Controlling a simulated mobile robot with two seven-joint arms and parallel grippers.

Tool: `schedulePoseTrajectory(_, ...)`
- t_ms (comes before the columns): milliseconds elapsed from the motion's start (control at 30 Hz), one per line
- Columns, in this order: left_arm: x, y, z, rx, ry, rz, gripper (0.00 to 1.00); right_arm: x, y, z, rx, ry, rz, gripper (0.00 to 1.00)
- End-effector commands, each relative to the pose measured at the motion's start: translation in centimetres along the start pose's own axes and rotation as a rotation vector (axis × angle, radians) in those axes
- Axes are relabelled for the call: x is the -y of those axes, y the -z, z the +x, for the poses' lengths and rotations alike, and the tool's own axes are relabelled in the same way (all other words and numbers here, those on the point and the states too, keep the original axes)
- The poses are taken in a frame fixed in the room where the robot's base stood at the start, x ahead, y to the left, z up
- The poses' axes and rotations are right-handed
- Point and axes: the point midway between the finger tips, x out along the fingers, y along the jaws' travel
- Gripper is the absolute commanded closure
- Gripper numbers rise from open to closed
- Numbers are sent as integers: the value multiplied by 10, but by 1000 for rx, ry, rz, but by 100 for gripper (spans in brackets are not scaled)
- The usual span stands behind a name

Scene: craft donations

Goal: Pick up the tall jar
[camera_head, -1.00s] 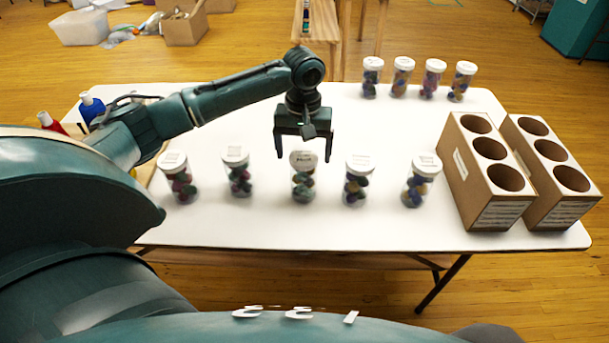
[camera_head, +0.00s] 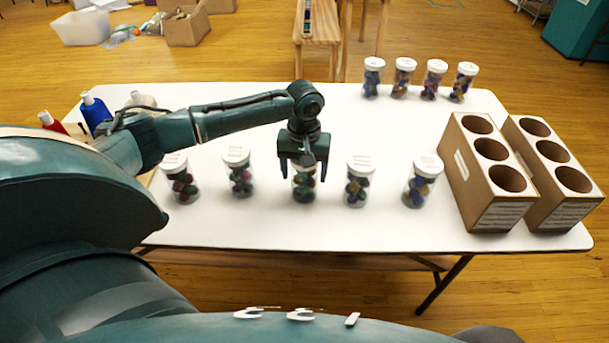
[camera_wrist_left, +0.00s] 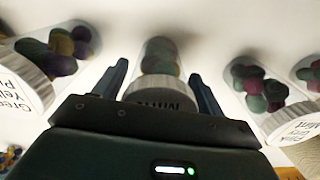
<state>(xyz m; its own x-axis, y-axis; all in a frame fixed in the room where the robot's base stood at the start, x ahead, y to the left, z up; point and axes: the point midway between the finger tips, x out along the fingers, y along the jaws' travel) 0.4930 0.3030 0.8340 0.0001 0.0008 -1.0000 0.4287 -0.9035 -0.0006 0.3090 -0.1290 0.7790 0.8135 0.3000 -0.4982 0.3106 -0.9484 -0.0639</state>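A front row of clear jars with white lids and coloured balls stands on the white table. The middle jar (camera_head: 303,192) is directly below my left gripper (camera_head: 302,178), its lid hidden in the head view. In the left wrist view the gripper (camera_wrist_left: 159,83) is open, one finger on each side of this jar (camera_wrist_left: 159,58), with visible gaps. Its lid shows dark lettering, partly cut off by the gripper body. The neighbouring jars (camera_head: 238,172) and (camera_head: 358,180) stand apart on either side. My right gripper is out of view.
Several similar jars (camera_head: 403,77) stand at the table's back right. Two cardboard boxes with round holes (camera_head: 474,192) (camera_head: 562,210) stand at the right. A blue bottle (camera_head: 95,113) and a red one are at the left, partly behind my arm.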

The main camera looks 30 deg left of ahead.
Motion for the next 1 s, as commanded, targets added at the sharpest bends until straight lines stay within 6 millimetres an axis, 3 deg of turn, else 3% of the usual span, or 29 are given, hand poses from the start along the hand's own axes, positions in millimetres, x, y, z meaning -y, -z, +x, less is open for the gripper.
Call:
schedulePoseTrajectory(433, 0, 0, 0, 0, 0, 0, 66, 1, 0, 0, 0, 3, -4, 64)
schedulePoseTrajectory(667, 0, 0, -2, -1, -1, 0, 66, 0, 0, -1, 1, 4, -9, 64)
schedulePoseTrajectory(767, 0, 1, -11, -2, -2, 0, 66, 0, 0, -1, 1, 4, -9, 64)
schedulePoseTrajectory(1000, -1, 1, -58, -4, -3, 1, 66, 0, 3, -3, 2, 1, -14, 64)
